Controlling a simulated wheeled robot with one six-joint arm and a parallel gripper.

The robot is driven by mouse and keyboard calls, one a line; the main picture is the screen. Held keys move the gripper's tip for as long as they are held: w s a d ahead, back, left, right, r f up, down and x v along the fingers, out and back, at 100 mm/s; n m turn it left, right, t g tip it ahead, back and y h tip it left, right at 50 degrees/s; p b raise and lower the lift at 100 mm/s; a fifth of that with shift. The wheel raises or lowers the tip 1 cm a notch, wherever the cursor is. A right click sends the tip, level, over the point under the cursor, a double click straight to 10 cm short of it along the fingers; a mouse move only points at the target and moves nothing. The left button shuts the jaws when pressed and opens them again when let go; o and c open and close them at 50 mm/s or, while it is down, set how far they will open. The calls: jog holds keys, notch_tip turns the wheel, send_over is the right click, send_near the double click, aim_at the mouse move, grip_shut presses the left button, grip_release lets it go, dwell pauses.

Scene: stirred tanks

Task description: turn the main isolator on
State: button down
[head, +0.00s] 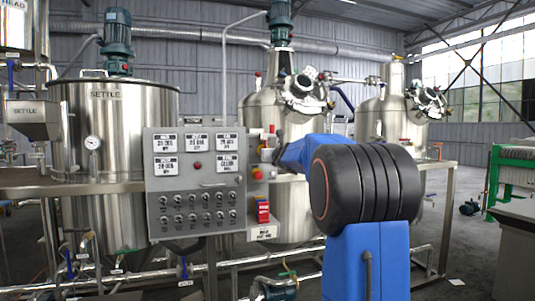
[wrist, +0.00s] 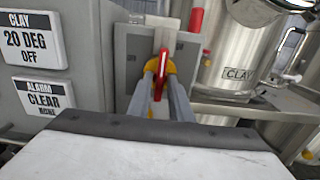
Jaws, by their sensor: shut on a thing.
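The main isolator is a red handle (wrist: 162,68) on a yellow round base (wrist: 170,69), fixed to a grey box (wrist: 186,52) beside the control panel. In the wrist view the handle stands close to upright, tilted slightly. My gripper (wrist: 161,78) is shut on the red handle, with one grey finger on each side. The fingers hide part of the yellow base, and no on or off marks can be read. In the head view the isolator's red and yellow parts (head: 257,174) show just below my gripper (head: 267,155), partly hidden by it.
The control panel (head: 195,185) with displays and several knobs stands just left of the isolator. A red item (head: 263,211) is mounted below. Steel tanks (head: 115,130) stand behind, and a steel platform (wrist: 240,111) lies close on the right. Open floor shows at the lower right.

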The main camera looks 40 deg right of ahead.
jog(key=shift+f, duration=0.15)
jog(key=c, duration=1.8)
grip_release()
jog(key=v, duration=1.7)
jog(key=shift+s, duration=0.2)
jog(key=shift+a, duration=0.1)
